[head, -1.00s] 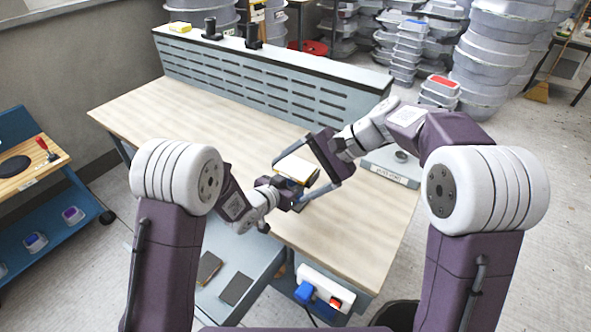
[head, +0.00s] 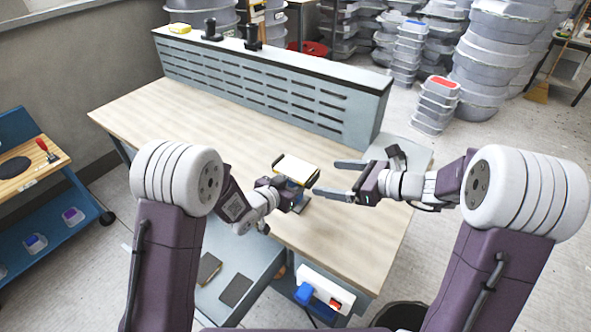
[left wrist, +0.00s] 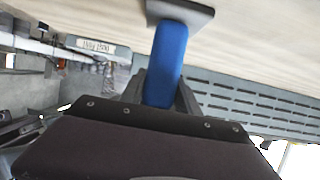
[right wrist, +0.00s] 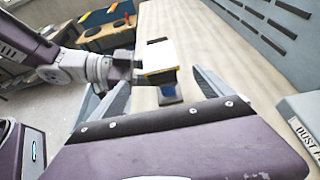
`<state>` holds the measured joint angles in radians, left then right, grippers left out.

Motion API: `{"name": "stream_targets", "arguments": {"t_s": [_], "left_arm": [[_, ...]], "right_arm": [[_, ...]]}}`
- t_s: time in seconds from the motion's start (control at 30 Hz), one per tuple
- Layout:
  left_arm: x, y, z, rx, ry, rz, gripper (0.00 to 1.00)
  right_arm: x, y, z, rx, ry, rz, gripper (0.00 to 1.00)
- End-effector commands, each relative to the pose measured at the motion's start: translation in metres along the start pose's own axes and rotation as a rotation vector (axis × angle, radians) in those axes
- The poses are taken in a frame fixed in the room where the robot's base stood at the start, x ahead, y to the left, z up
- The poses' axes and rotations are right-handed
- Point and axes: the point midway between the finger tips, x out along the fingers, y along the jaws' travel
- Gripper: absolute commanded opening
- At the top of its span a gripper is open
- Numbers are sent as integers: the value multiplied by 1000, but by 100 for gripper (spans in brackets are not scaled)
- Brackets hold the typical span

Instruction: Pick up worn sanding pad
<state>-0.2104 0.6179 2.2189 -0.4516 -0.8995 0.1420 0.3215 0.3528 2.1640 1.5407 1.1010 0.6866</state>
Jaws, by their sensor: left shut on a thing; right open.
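A sanding block (head: 296,168) with a pale, flat pad face turned up and a yellowish edge is held above the bench by my left gripper (head: 288,190). In the left wrist view its blue handle (left wrist: 166,62) stands between the jaws, with a grey plate at its end. In the right wrist view the pale face (right wrist: 160,57) shows between and beyond my right fingers. My right gripper (head: 328,178) is open and empty, just right of the block and pointing at it. I cannot tell how worn the pale face is.
The wooden bench top (head: 160,115) is mostly clear, backed by a slotted grey extraction box (head: 270,85). Two dark flat pads (head: 208,268) (head: 236,289) lie on the lower grey-blue surface in front. A power strip (head: 325,290) is fixed at the bench's near edge.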

Motion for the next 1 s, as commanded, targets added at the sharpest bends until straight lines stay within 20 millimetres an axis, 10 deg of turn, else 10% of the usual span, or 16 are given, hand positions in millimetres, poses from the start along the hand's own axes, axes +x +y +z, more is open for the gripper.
{"name": "stream_targets", "arguments": {"t_s": [0.67, 0.9, 1.0], "left_arm": [[0, 0, 0, 0, 0, 0, 0], [0, 0, 0, 0, 1, 0, 0], [0, 0, 0, 0, 1, 0, 0]], "right_arm": [[54, -2, -4, -1, 0, 0, 91], [54, -2, -3, -1, 0, 0, 30], [54, -2, -3, -1, 0, 0, 26]]}}
